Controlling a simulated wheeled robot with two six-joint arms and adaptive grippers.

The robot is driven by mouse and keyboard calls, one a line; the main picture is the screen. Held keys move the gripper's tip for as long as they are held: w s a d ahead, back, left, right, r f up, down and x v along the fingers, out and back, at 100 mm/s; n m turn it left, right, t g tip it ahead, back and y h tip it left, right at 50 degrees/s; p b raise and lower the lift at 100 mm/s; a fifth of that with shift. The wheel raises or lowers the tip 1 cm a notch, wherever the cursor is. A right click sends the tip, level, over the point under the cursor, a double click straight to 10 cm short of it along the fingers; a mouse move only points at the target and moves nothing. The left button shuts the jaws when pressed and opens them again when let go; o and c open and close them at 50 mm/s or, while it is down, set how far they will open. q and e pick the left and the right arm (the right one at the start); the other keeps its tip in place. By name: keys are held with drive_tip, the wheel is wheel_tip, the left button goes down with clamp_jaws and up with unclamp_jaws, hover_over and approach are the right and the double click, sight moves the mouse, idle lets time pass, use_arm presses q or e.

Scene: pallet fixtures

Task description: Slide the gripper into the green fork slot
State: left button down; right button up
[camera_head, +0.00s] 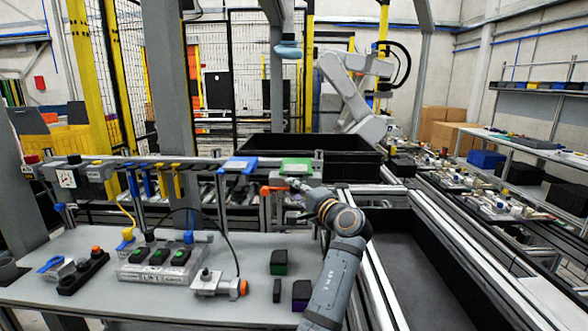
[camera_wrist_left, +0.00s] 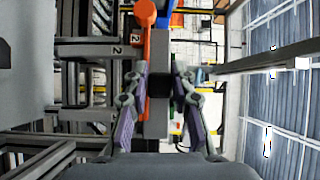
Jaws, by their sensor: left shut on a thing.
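The green fork slot (camera_head: 297,167) sits on top of the rail at the far edge of the table, to the right of the blue fork slot (camera_head: 238,165). My left gripper (camera_head: 296,184) is just below and in front of the green slot, beside an orange handle (camera_head: 272,189). In the left wrist view, its two fingers (camera_wrist_left: 160,88) are on either side of a dark block, shut on it. A grey bar (camera_wrist_left: 157,48) runs past the block, with the orange handle (camera_wrist_left: 147,14) above. Whether the block is inside the slot is hidden. My right gripper is not in view.
A black crate (camera_head: 310,148) stands behind the rail. A conveyor (camera_head: 425,260) runs along the right. A white robot arm (camera_head: 350,90) stands behind.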

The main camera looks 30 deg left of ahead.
use_arm(q)
drive_tip(key=shift+w, duration=0.15)
drive_tip(key=shift+w+a+f, duration=0.2)
drive_tip(key=shift+w+a, duration=0.1)
drive_tip(key=shift+w, duration=0.45)
drive_tip(key=shift+w, duration=0.1)
drive_tip(key=shift+w+a, duration=0.2)
drive_tip(key=shift+w, duration=0.25)
drive_tip(key=shift+f, duration=0.2)
